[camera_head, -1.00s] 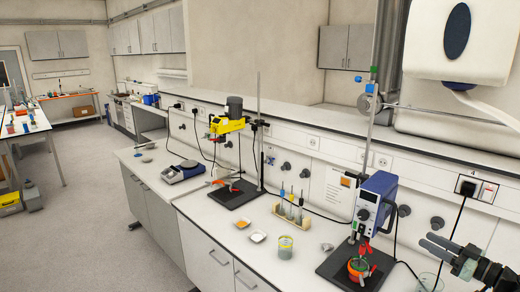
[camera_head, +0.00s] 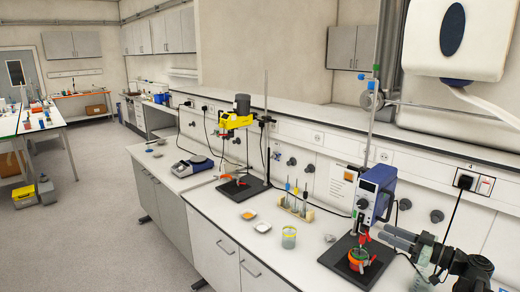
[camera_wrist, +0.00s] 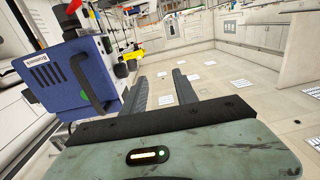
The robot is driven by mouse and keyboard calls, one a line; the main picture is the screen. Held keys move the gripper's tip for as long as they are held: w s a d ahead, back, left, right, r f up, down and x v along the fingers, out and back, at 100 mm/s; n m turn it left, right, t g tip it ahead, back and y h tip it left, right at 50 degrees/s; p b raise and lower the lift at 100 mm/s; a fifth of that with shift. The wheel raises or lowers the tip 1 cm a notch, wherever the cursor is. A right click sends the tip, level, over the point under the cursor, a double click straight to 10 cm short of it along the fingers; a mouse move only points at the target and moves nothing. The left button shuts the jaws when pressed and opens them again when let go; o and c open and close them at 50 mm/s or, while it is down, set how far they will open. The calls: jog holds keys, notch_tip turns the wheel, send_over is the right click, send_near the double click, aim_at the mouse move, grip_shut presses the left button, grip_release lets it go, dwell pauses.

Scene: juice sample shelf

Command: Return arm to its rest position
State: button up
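My gripper (camera_head: 384,235) is at the lower right of the head view, pointing left, beside the blue stirrer (camera_head: 376,192) on its stand. In the wrist view its two dark fingers (camera_wrist: 168,86) stand apart with nothing between them, so it is open and empty. The blue stirrer housing (camera_wrist: 65,75) fills the left of the wrist view, close to the left finger. I cannot tell whether they touch. The arm reaches in from the right edge of the head view.
Below the gripper are a red-and-green clamped vessel (camera_head: 359,259) on a black base and a clear glass beaker (camera_head: 422,262). A jar (camera_head: 289,237), a tube rack (camera_head: 297,207) and a yellow stirrer (camera_head: 232,122) stand further left on the bench. The floor (camera_head: 100,215) at left is clear.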

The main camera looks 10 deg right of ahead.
jog(key=w+a+f+n+g+y+b, duration=0.1)
jog(key=w+a+f+n+g+y, duration=0.2)
jog(key=a, duration=0.8)
jog(key=w+a+f+n+g+b, duration=0.1)
jog(key=w+a+f+g, duration=0.3)
jog(key=a, duration=0.7)
jog(key=a+f+g+h+b, duration=0.1)
jog(key=a+f+g, duration=0.1)
jog(key=a+f, duration=0.5)
jog(key=a+f+g+h+b, duration=0.1)
jog(key=a+f+g, duration=0.2)
jog(key=a, duration=0.8)
jog(key=s+a+f+m+g+h+b, duration=0.1)
jog(key=s+a+f+m+g+h, duration=0.15)
jog(key=s+a+f+h, duration=0.5)
jog(key=d+f+m+h, duration=0.3)
jog(key=d+f+m, duration=0.2)
jog(key=d+m, duration=0.3)
jog(key=shift+d, duration=1.25)
jog(key=shift+g+h, duration=0.25)
